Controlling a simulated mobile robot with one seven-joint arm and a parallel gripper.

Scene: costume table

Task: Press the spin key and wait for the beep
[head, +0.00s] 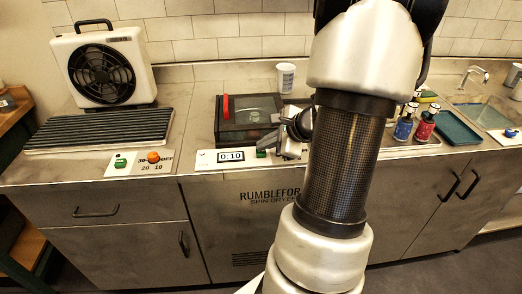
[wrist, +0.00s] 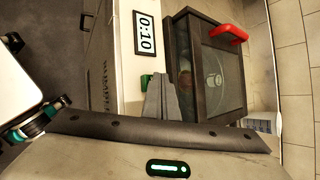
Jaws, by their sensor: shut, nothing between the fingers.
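The spin dryer (head: 235,135) is set into the counter with its dark-framed, see-through lid down and a red handle (head: 226,106) on it. On its front panel the display (head: 231,156) reads 0:10. A green key (head: 261,153), which looks like the spin key, sits just right of the display. It also shows in the wrist view (wrist: 146,80), partly hidden by my fingers. My gripper (head: 280,148) is shut and empty, its tips right at the green key. I cannot tell whether they touch it.
On the left stand a fan (head: 100,68), a ribbed dark rack (head: 95,128) and another panel with a green key (head: 120,163) and orange knob (head: 153,157). A white cup (head: 286,77) stands behind the dryer. Blue (head: 403,128) and red (head: 425,126) bottles stand right of my arm.

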